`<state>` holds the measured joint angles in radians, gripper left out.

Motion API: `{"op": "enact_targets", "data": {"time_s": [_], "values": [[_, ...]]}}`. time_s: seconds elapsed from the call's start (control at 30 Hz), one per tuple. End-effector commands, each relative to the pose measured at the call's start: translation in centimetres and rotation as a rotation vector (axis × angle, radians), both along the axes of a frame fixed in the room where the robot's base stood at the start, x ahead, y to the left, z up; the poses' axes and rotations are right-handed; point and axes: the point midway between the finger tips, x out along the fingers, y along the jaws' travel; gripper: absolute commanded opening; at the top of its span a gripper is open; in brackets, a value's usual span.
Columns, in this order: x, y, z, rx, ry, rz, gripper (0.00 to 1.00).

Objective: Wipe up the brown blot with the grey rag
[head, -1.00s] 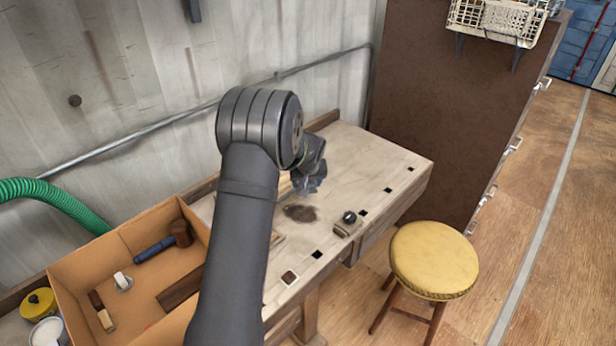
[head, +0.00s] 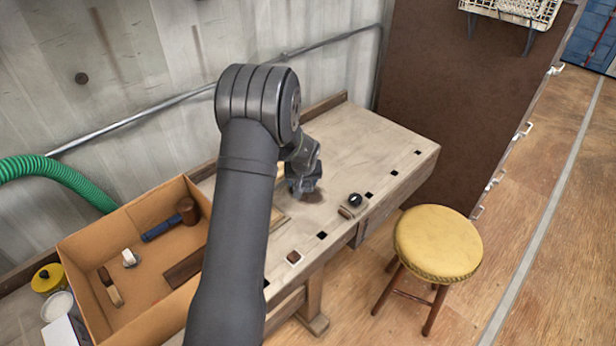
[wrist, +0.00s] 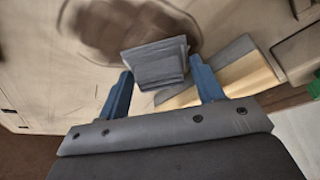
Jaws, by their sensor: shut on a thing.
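The grey rag (wrist: 155,62) is a folded pad held between the blue fingers of my gripper (wrist: 160,88). In the head view, the rag (head: 303,184) is low over the workbench (head: 370,145), where the blot lies. The brown blot (wrist: 100,32) shows in the wrist view as a dark smear beside and beyond the rag, partly covered by it. In the head view the blot is mostly hidden behind the rag and my gripper (head: 301,172). I cannot tell whether the rag presses on the bench top.
A pale wooden piece with a grey part (wrist: 235,75) lies close beside my gripper. A dark knob on a block (head: 353,202) sits at the bench's front edge. A cardboard box (head: 150,215) with tools stands left. A yellow stool (head: 437,243) stands in front. The bench's far right is clear.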

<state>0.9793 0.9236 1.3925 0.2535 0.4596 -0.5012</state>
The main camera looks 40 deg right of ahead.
Motion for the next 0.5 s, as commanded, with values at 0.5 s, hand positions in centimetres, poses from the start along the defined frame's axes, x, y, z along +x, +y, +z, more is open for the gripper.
{"op": "enact_targets", "data": {"time_s": [0.5], "values": [[0.0,4.9,-0.1,0.003,0.002,0.003,0.40]]}}
